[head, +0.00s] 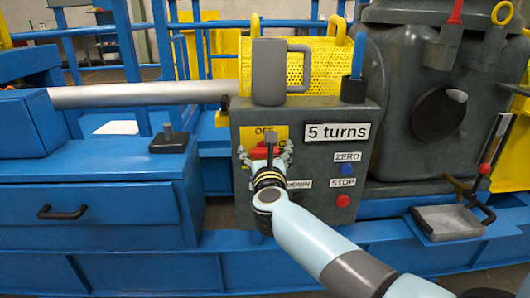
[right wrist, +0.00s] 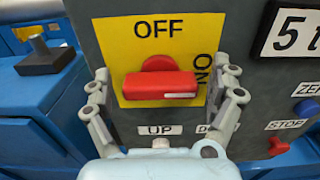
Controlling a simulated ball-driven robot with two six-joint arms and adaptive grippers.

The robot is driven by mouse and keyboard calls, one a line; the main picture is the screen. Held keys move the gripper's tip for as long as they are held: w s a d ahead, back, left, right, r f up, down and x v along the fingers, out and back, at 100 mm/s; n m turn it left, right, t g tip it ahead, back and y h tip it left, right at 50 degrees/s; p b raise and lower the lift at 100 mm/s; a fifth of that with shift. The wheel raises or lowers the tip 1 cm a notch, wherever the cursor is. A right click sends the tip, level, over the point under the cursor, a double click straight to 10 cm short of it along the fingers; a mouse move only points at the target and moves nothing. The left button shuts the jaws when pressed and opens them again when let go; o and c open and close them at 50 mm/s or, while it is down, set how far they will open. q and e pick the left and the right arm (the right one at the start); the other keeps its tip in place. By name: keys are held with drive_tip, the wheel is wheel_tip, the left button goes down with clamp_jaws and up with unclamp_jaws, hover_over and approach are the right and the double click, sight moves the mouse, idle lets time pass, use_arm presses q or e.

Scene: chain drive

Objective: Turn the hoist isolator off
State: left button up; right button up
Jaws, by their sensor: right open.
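The hoist isolator is a red handle (right wrist: 160,84) on a yellow plate (right wrist: 138,62), on the front of a dark grey control box (head: 318,193). OFF is printed at the top of the plate and ON at its right. The handle lies level, its white mark at the right end, towards ON. My right gripper (head: 266,150) is in front of the plate and partly hides the handle in the head view. In the right wrist view the right gripper (right wrist: 166,74) is open, one finger on each side of the handle, with gaps showing. My left gripper is not in view.
Below the isolator are UP and DOWN labels, partly hidden. A grey mug-like container (head: 268,72) stands on the box. A blue drawer cabinet (head: 95,205) is left.

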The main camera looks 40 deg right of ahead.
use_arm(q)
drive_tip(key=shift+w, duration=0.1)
use_arm(e)
drive_tip(key=shift+c, duration=0.2)
drive_tip(key=c, duration=1.1)
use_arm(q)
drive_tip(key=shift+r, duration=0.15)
use_arm(e)
drive_tip(key=shift+n, duration=0.3)
drive_tip(key=n+p, duration=0.1)
drive_tip(key=n, duration=0.1)
drive_tip(key=shift+n+p, duration=0.3)
drive_tip(key=shift+n, duration=0.1)
drive_tip(key=n+p, duration=0.2)
drive_tip(key=n, duration=0.3)
drive_tip(key=shift+a, duration=0.15)
drive_tip(key=n+p, duration=0.2)
drive_tip(key=n, duration=0.3)
drive_tip(key=shift+f+n, duration=0.15)
drive_tip(key=shift+n, duration=0.25)
use_arm(q)
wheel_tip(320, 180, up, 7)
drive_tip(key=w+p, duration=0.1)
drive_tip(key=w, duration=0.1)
drive_tip(key=shift+p, duration=0.35)
use_arm(e)
drive_tip(key=shift+f+n, duration=0.15)
drive_tip(key=shift+n, duration=1.75)
